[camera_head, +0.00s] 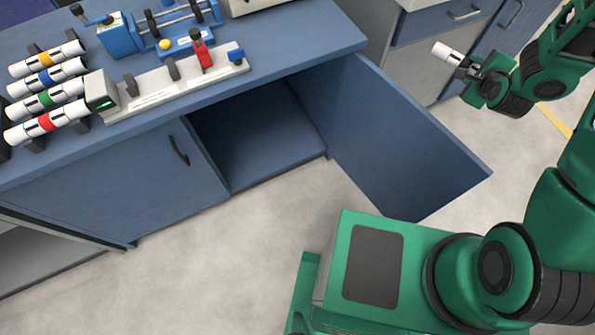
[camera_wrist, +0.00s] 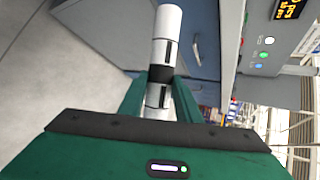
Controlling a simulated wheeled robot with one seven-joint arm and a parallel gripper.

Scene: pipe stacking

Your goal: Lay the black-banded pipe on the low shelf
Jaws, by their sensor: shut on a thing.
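The black-banded pipe (camera_wrist: 167,25) is white with a dark band, which shows in the wrist view between the fingers. My gripper (camera_wrist: 160,86) is shut on it, and the pipe sticks out past the fingertips. In the head view, my gripper (camera_head: 468,69) is at the upper right, with the white pipe end (camera_head: 447,53) pointing left, right of the open cabinet. The cabinet's inside floor (camera_head: 268,160) is a low, bare blue surface. Another low grey surface (camera_head: 45,262) shows at the lower left; I cannot tell which is the low shelf.
The open cabinet door (camera_head: 410,140) stands between the cabinet opening and my gripper. Several colour-banded pipes (camera_head: 45,90) lie on supports on the blue bench top (camera_head: 290,40). A grey fixture (camera_head: 170,85) lies along its front. The floor (camera_head: 230,260) before the cabinet is clear.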

